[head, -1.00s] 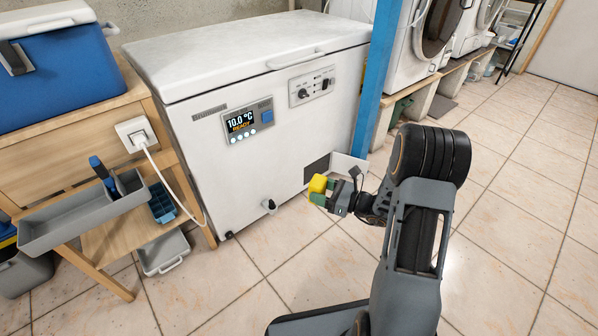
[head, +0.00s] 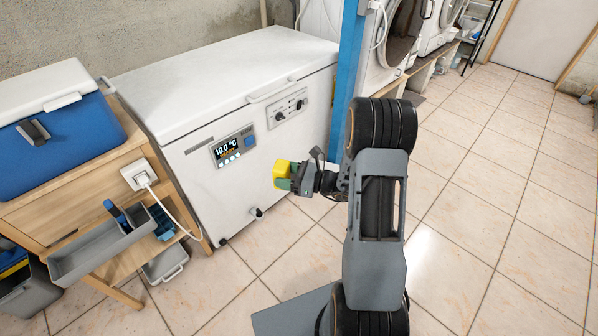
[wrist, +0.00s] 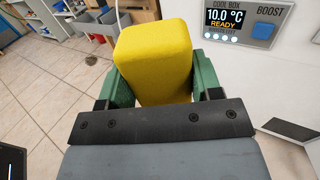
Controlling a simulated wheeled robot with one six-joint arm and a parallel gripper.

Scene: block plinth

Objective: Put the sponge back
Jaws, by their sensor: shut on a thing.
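The yellow sponge (head: 285,172) is held in my gripper (head: 287,180), in front of the white chest freezer in the head view. In the wrist view the sponge (wrist: 153,58) stands between the two green fingers of my gripper (wrist: 153,85), which are shut on its sides. The sponge is clear of the floor and its lower end is hidden by the gripper's dark plate. A grey tray (head: 92,262) is fixed at the front of the wooden stand on the left, with a blue-handled tool (head: 117,214) in it.
The white chest freezer (head: 190,180) has a display reading 10.0 °C. A blue and white cool box (head: 75,130) sits on the wooden stand (head: 50,195). A blue post (head: 346,80) rises beside the freezer. A grey bin (head: 25,293) stands lower left. Tiled floor on the right is free.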

